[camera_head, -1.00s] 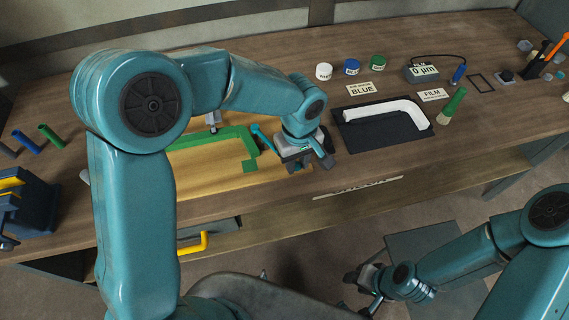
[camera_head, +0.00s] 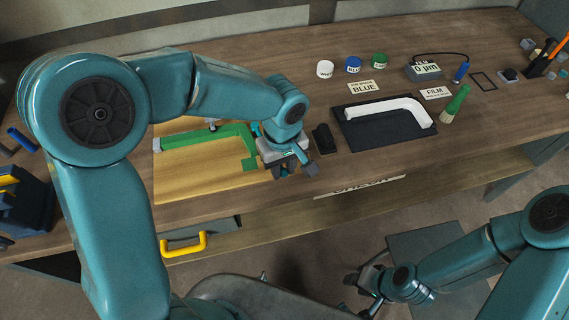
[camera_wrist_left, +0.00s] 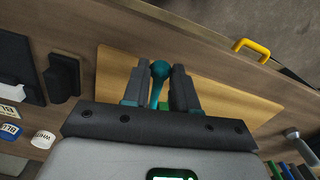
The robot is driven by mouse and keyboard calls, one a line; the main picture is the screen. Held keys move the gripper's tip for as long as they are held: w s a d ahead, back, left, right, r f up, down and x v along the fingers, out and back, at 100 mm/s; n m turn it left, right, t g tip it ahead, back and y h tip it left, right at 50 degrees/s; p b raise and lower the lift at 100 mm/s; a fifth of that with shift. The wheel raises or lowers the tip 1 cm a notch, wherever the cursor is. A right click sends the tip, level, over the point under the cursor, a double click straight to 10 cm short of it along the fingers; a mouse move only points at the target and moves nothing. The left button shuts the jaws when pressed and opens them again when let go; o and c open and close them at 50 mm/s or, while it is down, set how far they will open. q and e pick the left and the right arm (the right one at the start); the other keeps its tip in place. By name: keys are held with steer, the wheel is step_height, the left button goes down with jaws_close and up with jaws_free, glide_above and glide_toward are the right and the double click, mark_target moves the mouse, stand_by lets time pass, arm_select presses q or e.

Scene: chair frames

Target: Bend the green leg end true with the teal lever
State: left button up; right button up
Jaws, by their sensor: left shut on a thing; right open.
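The green leg (camera_head: 205,137) lies on the wooden board (camera_head: 200,182), its right end bending toward the front edge. My left gripper (camera_head: 286,168) is just right of that end, over the board's right edge. It is shut on the teal lever (camera_wrist_left: 158,82), whose round-headed shaft stands between the fingers in the left wrist view. In the head view my gripper hides most of the lever. A sliver of green (camera_wrist_left: 166,104) shows behind the fingers; whether the lever touches the leg is hidden. My right gripper (camera_head: 364,283) is open and empty, low in front of the bench.
A black block (camera_head: 323,138) stands right of my left gripper. Beyond it a dark mat (camera_head: 385,136) holds a white bent leg (camera_head: 385,107). Paint pots (camera_head: 352,65) and a gauge (camera_head: 424,71) stand behind. A yellow handle (camera_head: 186,246) sticks out at the front.

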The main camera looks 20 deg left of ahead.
arm_select(q)
steer(key=shift+s+a+b, duration=0.6)
steer(key=shift+s+a, duration=1)
steer(key=shift+a, duration=0.25)
steer(key=shift+f, duration=0.1)
steer(key=shift+a, duration=0.15)
steer(key=shift+s+a, duration=0.5)
steer(key=shift+a, duration=0.35)
steer(key=o, duration=0.9)
steer(key=shift+w, duration=0.1)
step_height(320, 180, up, 16)
steer(key=shift+r+p, duration=0.2)
steer(key=shift+p, duration=0.1)
